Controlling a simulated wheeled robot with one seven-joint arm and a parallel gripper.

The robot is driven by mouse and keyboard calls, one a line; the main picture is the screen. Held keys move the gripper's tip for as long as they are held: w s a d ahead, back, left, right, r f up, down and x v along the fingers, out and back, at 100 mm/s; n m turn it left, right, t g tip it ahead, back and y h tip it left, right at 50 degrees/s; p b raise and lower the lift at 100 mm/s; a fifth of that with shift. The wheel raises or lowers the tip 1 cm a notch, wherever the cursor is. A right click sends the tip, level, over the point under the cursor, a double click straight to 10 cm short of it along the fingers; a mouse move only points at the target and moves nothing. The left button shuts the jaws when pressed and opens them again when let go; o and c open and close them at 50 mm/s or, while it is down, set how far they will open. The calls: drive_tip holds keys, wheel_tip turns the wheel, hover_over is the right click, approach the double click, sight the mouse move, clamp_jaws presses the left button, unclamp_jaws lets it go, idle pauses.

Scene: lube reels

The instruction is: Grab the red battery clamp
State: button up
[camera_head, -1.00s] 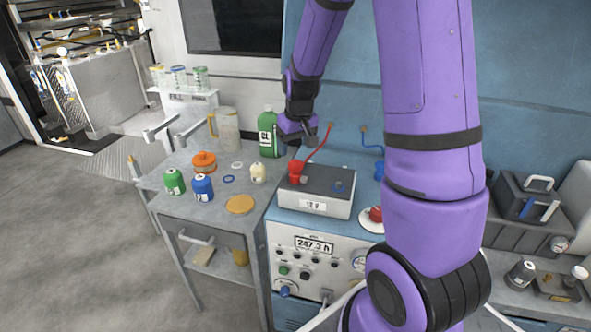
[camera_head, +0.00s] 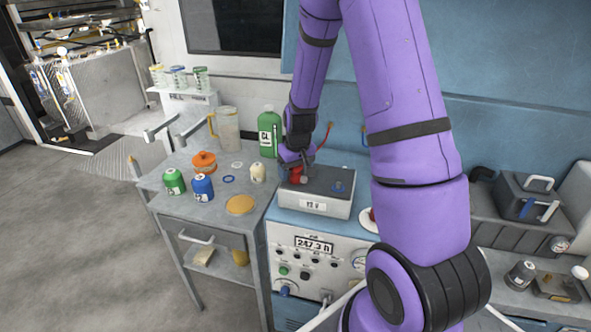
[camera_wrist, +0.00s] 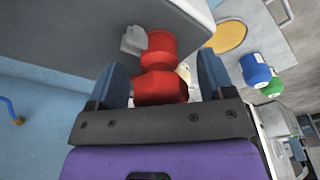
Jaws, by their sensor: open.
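The red battery clamp (camera_wrist: 160,68) sits on a terminal of the grey battery (camera_head: 313,190), with a red cable rising behind it in the head view. In the wrist view the clamp lies between the two blue fingers of my gripper (camera_wrist: 165,85), with a gap visible at each side. My gripper (camera_head: 296,160) is open and right over the clamp in the head view, hiding part of it. A small grey piece (camera_wrist: 134,40) sits beside the clamp's far end.
A green bottle (camera_head: 269,133) stands just left of my gripper.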

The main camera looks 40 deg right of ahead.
drive_tip(key=c, duration=1)
